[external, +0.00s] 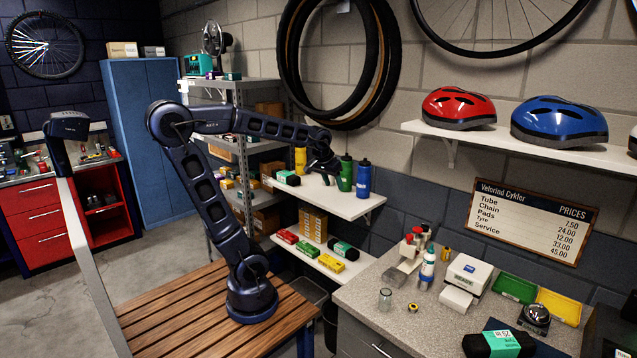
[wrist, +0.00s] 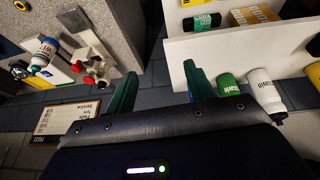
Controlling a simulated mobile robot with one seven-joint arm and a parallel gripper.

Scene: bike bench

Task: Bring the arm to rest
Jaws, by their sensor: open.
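My arm reaches from its base on the slatted wooden bench out to the right, bent at a high elbow. My gripper (external: 325,168) is in front of the upper white shelf, close to the green bottle (external: 346,173). In the wrist view my gripper (wrist: 158,85) has its two green fingers spread wide, with nothing between them. A green bottle (wrist: 228,84) and a pale bottle (wrist: 265,90) stand to the right of the fingers in that view. I cannot tell whether the gripper touches the shelf or a bottle.
A blue bottle (external: 363,178) and a yellow bottle (external: 300,161) stand on the upper shelf (external: 345,204). Small boxes lie on the lower shelf (external: 340,271). A cluttered counter (external: 360,309) is at right. The price board (external: 521,223) hangs behind it. Tyres hang above the shelf.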

